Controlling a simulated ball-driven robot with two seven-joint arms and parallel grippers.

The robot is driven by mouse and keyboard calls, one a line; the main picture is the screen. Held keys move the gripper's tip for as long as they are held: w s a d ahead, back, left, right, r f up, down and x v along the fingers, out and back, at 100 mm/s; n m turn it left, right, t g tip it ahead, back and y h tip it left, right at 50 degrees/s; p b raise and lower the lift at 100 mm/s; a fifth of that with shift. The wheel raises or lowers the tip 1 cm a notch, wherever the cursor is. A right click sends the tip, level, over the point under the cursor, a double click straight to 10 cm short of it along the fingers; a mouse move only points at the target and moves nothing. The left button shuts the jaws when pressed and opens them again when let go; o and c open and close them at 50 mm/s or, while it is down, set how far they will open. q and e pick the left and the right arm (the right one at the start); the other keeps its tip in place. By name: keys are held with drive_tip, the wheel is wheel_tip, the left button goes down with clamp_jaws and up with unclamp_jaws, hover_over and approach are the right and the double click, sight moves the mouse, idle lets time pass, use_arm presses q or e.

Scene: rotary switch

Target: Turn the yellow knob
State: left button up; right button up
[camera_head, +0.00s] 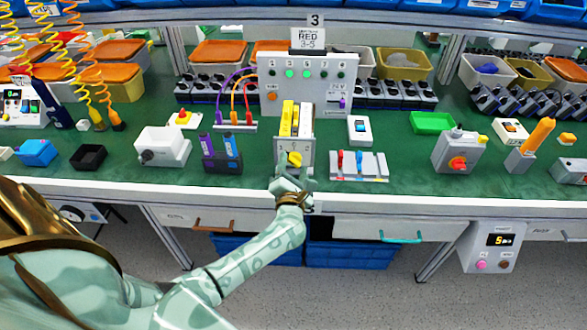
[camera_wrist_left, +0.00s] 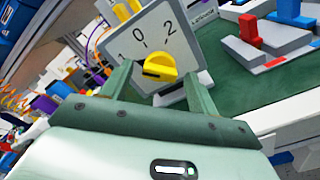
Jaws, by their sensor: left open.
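The yellow knob (camera_head: 295,159) sits on the front of a grey switch box (camera_head: 307,150) with yellow parts on top, at the middle of the bench. In the left wrist view the knob (camera_wrist_left: 160,66) is on a pale plate (camera_wrist_left: 185,48) marked 0, 1 and 2, and its dark slot lies nearly level in the picture. My left gripper (camera_head: 292,180) is just in front of the box. In the wrist view its two fingers (camera_wrist_left: 157,88) are open, one on each side below the knob, with a gap between them. I cannot tell whether either finger touches it. My right gripper is not in view.
A board with red and blue switches (camera_head: 358,166) stands right of the box. The green bench top (camera_head: 405,165) has free room to the right.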

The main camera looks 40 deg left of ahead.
use_arm(q)
drive_tip(key=c, duration=1)
drive_tip(key=shift+m, duration=0.3)
drive_tip(key=m+p, duration=0.2)
drive_tip(key=m, duration=0.1)
drive_tip(key=shift+r+m+p, duration=0.1)
drive_tip(key=shift+m+p, duration=0.2)
drive_tip(key=shift+p, duration=0.1)
drive_tip(key=m+p, duration=0.2)
drive_tip(key=m, duration=0.2)
drive_tip(key=shift+m, duration=0.3)
drive_tip(key=m+p, duration=0.1)
drive_tip(key=m, duration=0.3)
drive_tip(key=shift+p, duration=0.35)
drive_tip(key=m+p, duration=0.1)
drive_tip(key=m, duration=0.4)
drive_tip(key=shift+f, duration=0.2)
drive_tip(key=shift+m, duration=0.3)
